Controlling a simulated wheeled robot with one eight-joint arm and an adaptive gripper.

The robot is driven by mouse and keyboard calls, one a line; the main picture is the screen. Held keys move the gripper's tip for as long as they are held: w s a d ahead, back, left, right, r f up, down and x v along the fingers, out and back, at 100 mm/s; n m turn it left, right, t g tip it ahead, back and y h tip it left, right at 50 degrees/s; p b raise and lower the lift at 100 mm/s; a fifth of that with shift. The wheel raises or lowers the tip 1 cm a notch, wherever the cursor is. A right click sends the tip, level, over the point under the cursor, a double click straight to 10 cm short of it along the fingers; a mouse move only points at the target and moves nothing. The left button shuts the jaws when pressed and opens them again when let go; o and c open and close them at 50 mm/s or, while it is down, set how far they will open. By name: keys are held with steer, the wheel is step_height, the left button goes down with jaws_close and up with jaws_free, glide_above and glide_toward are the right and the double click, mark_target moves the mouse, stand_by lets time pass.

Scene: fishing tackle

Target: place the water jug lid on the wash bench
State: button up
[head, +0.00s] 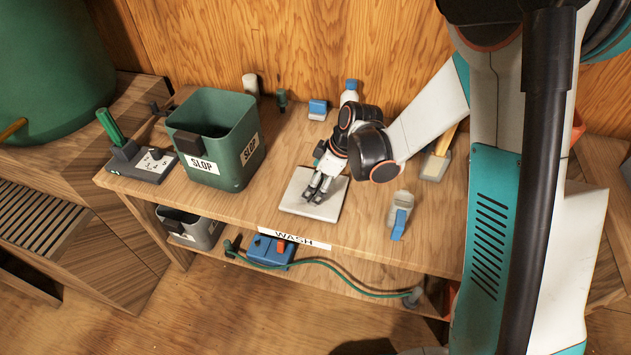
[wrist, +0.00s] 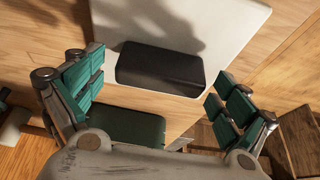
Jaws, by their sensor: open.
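My gripper (head: 317,197) is low over the pale square board on the wash bench (head: 245,212). Its teal-padded fingers are spread apart in the wrist view (wrist: 158,95). A black rounded slab (wrist: 160,69), possibly the water jug lid, shows between and beyond the fingers, overlapping the edge of the pale board (wrist: 225,25). I cannot tell whether it touches the board. The fingers are not closed on it. In the head view, I cannot make it out apart from the dark fingers. A dark green piece (wrist: 125,130) shows nearer the wrist camera; I cannot tell what it is.
A green SLOP bucket (head: 231,158) stands left of the pale board (head: 298,204). A blue-capped bottle (head: 350,94) and a blue item (head: 318,109) are behind.

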steer(key=s+d+r+m+t+h+p, duration=0.15)
steer(key=s+d+r+m, duration=0.3)
steer(key=r, duration=0.65)
steer(key=s+d+r+m+t+h+p, duration=0.1)
steer(key=s+d+r+m+p, duration=0.35)
steer(key=r, duration=0.75)
steer(key=s+d+r+m+t+h+b, duration=0.1)
steer(key=s+d+r+m, duration=0.1)
steer(key=s, duration=0.3)
steer(key=s+d+r+m+t+b, duration=0.1)
steer(key=s+d+m+t, duration=0.1)
steer(key=s, duration=0.4)
steer(key=shift+d+r+m+h, duration=0.35)
steer(key=shift+d+m, duration=0.15)
steer(key=shift+d, duration=0.9)
